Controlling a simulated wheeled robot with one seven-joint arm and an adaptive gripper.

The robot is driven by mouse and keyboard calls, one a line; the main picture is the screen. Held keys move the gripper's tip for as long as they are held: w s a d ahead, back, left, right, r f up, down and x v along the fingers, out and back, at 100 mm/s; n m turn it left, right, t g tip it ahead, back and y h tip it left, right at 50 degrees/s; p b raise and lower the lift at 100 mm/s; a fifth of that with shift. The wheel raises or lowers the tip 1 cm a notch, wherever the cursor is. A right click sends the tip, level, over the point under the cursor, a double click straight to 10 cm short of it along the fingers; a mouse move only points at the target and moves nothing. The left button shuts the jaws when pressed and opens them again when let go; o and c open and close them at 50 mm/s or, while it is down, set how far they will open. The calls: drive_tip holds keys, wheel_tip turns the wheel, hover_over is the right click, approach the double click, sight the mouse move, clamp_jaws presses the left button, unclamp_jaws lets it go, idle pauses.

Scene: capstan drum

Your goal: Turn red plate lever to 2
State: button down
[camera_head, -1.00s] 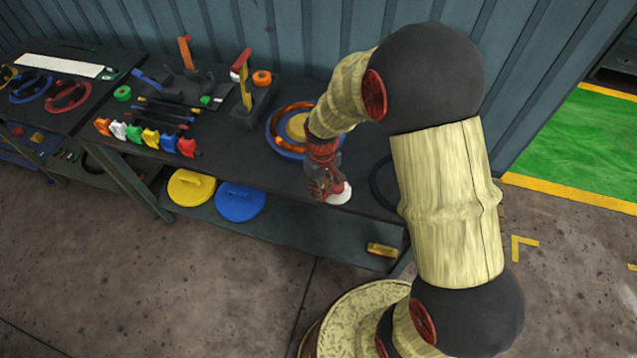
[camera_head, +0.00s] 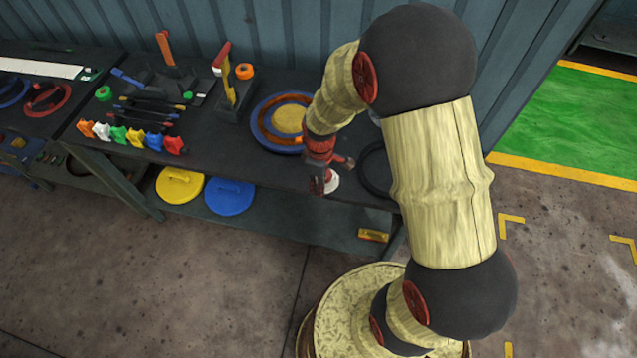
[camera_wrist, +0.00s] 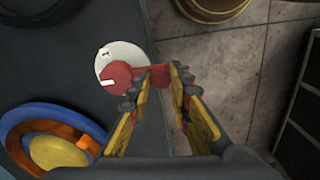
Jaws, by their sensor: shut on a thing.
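The red plate lever shows in the wrist view as a red round hub (camera_wrist: 116,77) with a short white mark and an arm running right. It sits on a white round plate (camera_wrist: 121,57) with a small dark mark near its upper left; I cannot read that mark surely. My gripper (camera_wrist: 159,76) is shut on the end of the red lever's arm, right of the hub. In the head view my gripper (camera_head: 319,182) is low at the bench's front edge, beside the white plate (camera_head: 332,184). The lever itself is hidden there, and I see no clear 2.
A blue, orange and yellow ring dial (camera_head: 270,118) lies left of my gripper. A black ring (camera_head: 369,170) lies to the right. Upright levers (camera_head: 228,85) and a row of coloured handles (camera_head: 135,137) stand farther left. Floor in front is clear.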

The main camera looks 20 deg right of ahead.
idle(0.3)
drive_tip(key=c, duration=1.6)
unclamp_jaws()
drive_tip(key=shift+c, duration=0.2)
drive_tip(key=shift+r, duration=0.1)
wheel_tip(320, 180, up, 12)
drive_tip(key=shift+f, duration=0.1)
